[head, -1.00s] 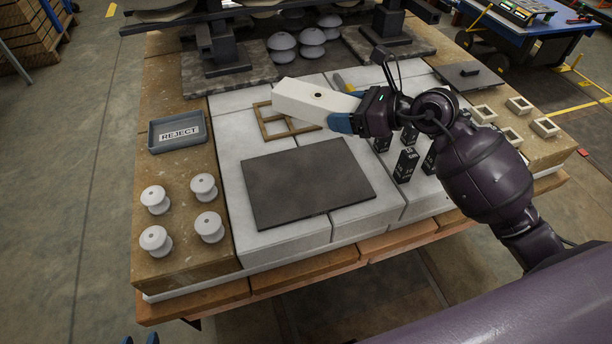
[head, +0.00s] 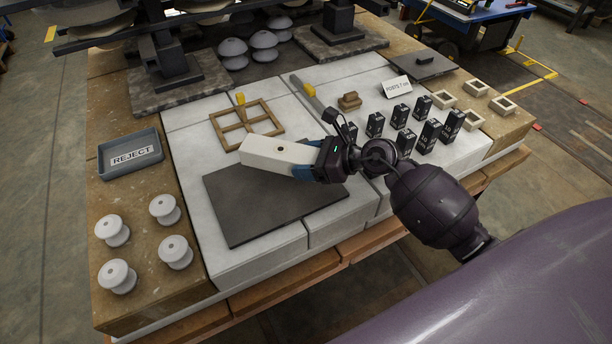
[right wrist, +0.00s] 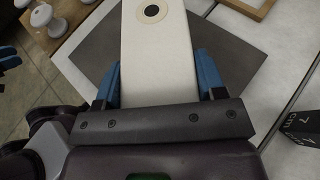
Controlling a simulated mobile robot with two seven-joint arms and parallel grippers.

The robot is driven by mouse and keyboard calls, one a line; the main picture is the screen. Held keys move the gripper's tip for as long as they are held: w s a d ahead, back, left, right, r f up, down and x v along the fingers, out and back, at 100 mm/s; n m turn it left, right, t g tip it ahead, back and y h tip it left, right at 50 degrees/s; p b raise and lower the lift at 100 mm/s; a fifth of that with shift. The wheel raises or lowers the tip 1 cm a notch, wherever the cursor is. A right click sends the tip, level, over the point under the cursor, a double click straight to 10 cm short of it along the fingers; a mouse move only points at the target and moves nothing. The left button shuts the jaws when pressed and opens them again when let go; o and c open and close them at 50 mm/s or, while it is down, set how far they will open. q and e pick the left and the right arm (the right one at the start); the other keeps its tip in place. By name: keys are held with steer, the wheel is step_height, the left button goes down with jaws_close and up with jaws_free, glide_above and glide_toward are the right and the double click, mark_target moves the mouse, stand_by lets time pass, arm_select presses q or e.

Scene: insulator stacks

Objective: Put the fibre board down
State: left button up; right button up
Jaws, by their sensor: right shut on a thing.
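The fibre board (head: 268,151), a thick cream-white bar with a dark round hole, is held in my right gripper (head: 305,162). In the right wrist view the blue fingers (right wrist: 160,78) grip both sides of the fibre board (right wrist: 158,50), which reaches out beyond them. It is over the back part of a flat dark grey plate (head: 270,200); whether it touches the plate I cannot tell. My left gripper (right wrist: 10,60) shows only as blue and dark parts at the left edge of the right wrist view; its opening is unclear.
A wooden frame (head: 224,138) lies behind the plate. Several black boxes (head: 430,135) stand to the right. White insulators (head: 175,250) and a REJECT tray (head: 130,157) are at left. A yellow-ended tool (head: 311,92) lies behind. The plate's front part is clear.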

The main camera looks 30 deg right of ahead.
mark_target(307, 186)
steer(key=shift+f+b, duration=0.7)
steer(key=shift+f, duration=2.05)
steer(key=shift+f, duration=0.15)
steer(key=o, duration=1)
